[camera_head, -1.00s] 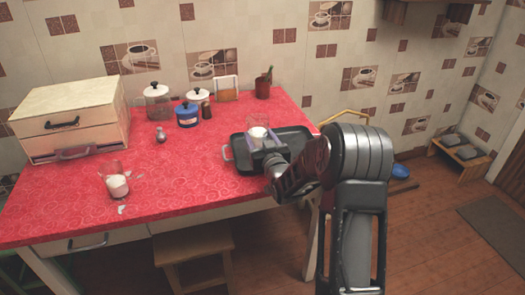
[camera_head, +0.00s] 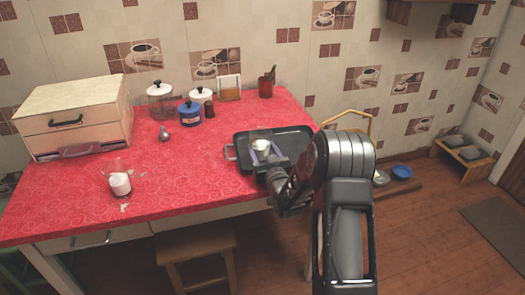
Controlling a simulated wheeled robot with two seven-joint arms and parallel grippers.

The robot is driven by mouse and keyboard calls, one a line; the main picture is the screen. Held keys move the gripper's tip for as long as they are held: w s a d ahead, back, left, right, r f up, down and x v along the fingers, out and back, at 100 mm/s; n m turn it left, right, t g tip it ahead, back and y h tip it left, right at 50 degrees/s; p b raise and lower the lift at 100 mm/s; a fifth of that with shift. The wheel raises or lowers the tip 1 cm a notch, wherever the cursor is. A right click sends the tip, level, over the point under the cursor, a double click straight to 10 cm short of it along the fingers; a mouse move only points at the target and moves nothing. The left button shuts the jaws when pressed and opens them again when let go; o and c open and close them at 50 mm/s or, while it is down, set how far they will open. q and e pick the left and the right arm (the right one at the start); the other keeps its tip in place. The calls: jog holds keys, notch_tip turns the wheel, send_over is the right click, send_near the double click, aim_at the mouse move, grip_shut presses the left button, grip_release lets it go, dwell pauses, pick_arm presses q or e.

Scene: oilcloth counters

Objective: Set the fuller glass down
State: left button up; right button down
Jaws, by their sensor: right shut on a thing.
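My right gripper (camera_head: 266,156) is shut on a clear glass with white contents (camera_head: 261,145). It holds the glass upright over the dark tray (camera_head: 300,136) on the red table; I cannot tell whether the glass bottom touches the tray. The gripper and arm hide part of the glass and tray. A second clear glass (camera_head: 120,184) with white contents stands on the table at the left front, apart from the gripper. The held glass's fill level is partly hidden, so I cannot compare the two surely. My left gripper is out of view.
White scraps lie beside the left glass on the red cloth (camera_head: 190,165). A drawer box (camera_head: 75,115) stands at the back left. A blue pot (camera_head: 189,114), jars, a dark shaker (camera_head: 208,108) and a red cup (camera_head: 266,88) line the back. A stool (camera_head: 195,246) is in front.

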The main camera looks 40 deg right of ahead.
jog(key=shift+f, duration=0.1)
jog(key=shift+c, duration=2.3)
grip_release()
jog(key=shift+r, duration=0.25)
jog(key=b+v, duration=0.1)
jog(key=v, duration=1.1)
jog(key=shift+f, duration=0.15)
